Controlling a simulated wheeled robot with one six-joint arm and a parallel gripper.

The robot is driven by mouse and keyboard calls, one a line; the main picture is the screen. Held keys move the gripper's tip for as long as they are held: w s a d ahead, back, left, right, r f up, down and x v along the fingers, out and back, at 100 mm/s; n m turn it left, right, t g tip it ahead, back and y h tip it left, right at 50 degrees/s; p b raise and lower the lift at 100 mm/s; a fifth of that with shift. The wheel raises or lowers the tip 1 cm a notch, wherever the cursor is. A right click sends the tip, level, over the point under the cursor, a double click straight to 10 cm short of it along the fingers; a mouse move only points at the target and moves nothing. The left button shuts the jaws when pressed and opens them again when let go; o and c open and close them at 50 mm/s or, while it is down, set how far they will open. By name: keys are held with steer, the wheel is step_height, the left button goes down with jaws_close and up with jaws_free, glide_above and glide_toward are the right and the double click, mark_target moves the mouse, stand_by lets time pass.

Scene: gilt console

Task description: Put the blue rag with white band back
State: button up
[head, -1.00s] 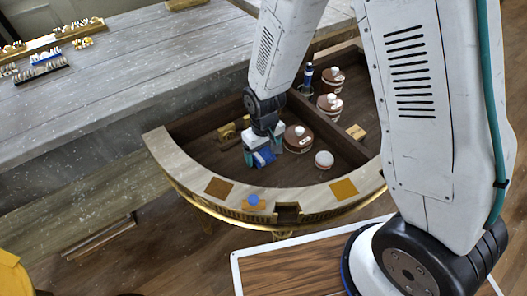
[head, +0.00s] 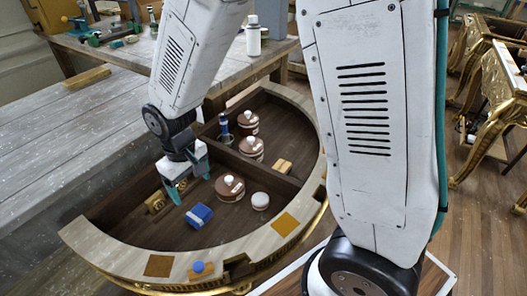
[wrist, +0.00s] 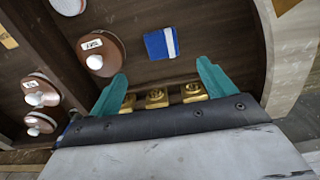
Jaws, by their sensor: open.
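The blue rag with white band (head: 198,216) lies folded on the dark floor of the half-round console's tray (head: 85,245). It also shows flat in the wrist view (wrist: 161,43), beyond my fingertips and clear of them. My gripper (head: 186,180) is open and empty, with teal fingers pointing down, above and slightly behind the rag in the head view. In the wrist view my gripper (wrist: 158,82) has its fingers spread wide, with brass blocks (wrist: 157,97) showing between them.
Brown lidded jars (head: 229,188) and a small white-topped jar (head: 260,201) stand right of the rag. A divider (head: 258,166) crosses the tray. A blue bottle (head: 224,128) and a wooden block (head: 282,166) are beyond it. Brown and orange squares mark the rim.

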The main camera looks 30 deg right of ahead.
steer(key=s+d+r+m, duration=0.2)
steer(key=s+d+r, duration=0.5)
steer(key=s+r, duration=0.3)
steer(key=s+d+r+m+t, duration=0.1)
steer(key=s+d+r+m, duration=0.1)
steer(key=s+d+r, duration=0.6)
step_height(320, 180, up, 2)
steer(key=s, duration=0.2)
steer(key=shift+s+d+r, duration=0.2)
steer(key=shift+s+d, duration=0.05)
steer(key=shift+s, duration=0.05)
